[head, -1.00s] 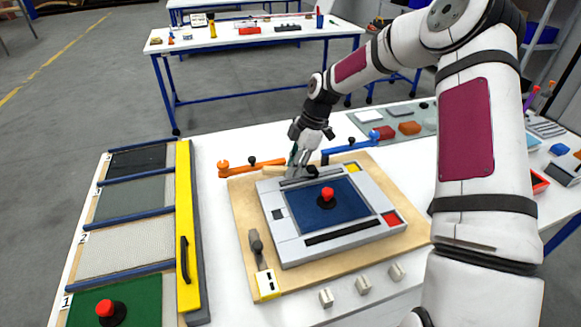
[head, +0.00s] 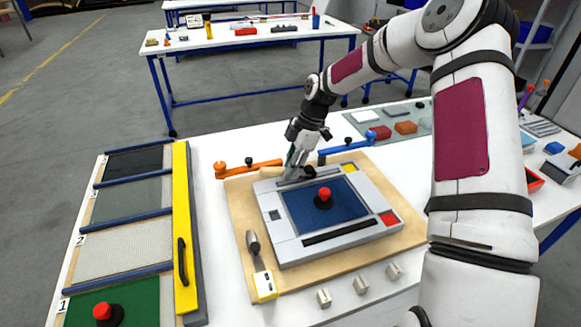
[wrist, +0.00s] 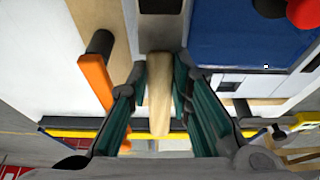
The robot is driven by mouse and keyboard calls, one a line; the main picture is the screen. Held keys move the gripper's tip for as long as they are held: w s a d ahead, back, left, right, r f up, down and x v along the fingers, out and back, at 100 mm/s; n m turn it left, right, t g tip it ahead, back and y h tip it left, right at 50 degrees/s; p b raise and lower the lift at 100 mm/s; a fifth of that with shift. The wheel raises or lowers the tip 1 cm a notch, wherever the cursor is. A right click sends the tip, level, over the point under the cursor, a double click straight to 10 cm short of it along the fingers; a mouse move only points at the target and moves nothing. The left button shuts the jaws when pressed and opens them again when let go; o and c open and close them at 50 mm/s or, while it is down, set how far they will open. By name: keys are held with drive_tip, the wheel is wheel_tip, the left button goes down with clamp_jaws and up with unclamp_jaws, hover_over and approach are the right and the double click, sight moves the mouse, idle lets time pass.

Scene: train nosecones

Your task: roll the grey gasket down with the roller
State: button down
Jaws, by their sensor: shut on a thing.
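My gripper (head: 295,170) is at the far left edge of the light grey panel frame (head: 275,243). Its teal fingers (wrist: 160,85) are shut on the pale wooden handle (wrist: 159,100) of the roller. The handle also shows in the head view (head: 271,172), sticking out left of the fingers. The roller's dark head (wrist: 160,6) is over the frame, at the top of the wrist view; I cannot tell whether it touches. A blue panel (head: 345,211) with a red knob (head: 324,193) sits inside the frame. I cannot clearly tell the grey gasket from the frame.
The frame lies on a wooden board (head: 240,215). Orange (head: 245,168) and blue (head: 347,149) clamps stand at its far edge, a toggle clamp (head: 260,270) at its near left. A rack with a yellow bar (head: 183,225) is left. White table shows between rack and board.

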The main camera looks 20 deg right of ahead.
sight(309, 168)
drive_tip(key=shift+d+r, duration=0.1)
drive_tip(key=shift+d, duration=2.05)
idle(1.9)
idle(1.0)
drive_tip(key=shift+d, duration=0.2)
idle(0.4)
drive_tip(key=shift+d, duration=0.35)
drive_tip(key=shift+d, duration=0.5)
drive_tip(key=shift+f, duration=0.2)
idle(0.8)
